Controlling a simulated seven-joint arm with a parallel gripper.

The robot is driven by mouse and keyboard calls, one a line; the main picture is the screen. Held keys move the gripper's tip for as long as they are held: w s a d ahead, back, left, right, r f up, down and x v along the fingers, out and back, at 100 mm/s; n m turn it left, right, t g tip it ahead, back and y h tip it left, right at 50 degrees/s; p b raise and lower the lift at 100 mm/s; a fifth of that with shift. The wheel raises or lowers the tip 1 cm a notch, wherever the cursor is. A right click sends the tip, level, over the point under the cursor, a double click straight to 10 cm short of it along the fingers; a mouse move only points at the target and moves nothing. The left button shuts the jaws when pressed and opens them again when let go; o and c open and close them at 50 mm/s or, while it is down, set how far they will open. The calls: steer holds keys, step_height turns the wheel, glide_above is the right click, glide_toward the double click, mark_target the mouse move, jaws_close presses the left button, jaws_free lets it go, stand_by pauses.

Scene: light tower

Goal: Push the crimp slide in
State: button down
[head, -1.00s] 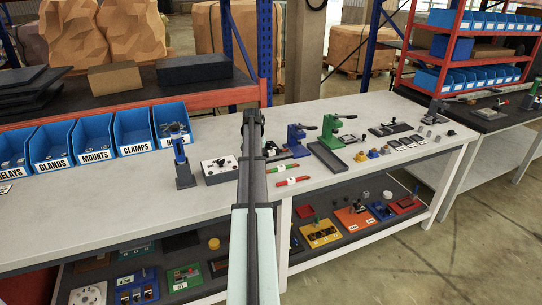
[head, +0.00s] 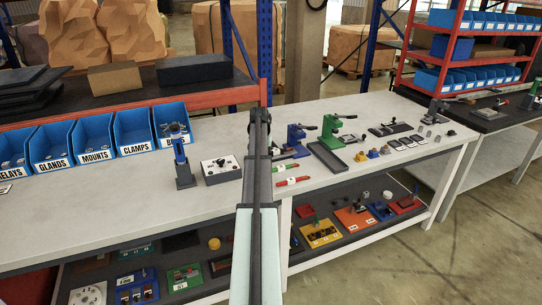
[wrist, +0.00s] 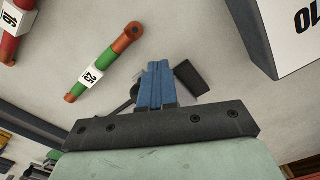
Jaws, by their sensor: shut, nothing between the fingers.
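I cannot surely pick out the crimp slide in either view. In the wrist view, my gripper (wrist: 155,65) shows as two blue fingers pressed together, with nothing held. A dark block (wrist: 192,77) lies just behind and right of the fingertips, mostly hidden by them; I cannot tell whether they touch. In the head view, my arm reaches over the bench and hides the gripper's fingers and the spot behind them. A blue bench press (head: 296,138) and a green press (head: 330,128) stand right of the arm.
A green rod marked 25 (wrist: 92,70) and a red rod (wrist: 17,30) lie left of the gripper. A white-labelled block (wrist: 285,35) is at the right. A grey control box (head: 221,168) and a blue-handled tool (head: 183,168) stand left of the arm.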

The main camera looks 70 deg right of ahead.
mark_target(272, 155)
steer(key=shift+s+d, duration=1.95)
stand_by(0.6)
steer(key=shift+r, duration=0.15)
steer(key=shift+w+a+r, duration=0.3)
steer(key=shift+r, duration=0.15)
steer(key=shift+w+a+r, duration=0.25)
steer(key=shift+r, duration=0.2)
steer(key=shift+r, duration=0.1)
steer(key=shift+r, duration=2.4)
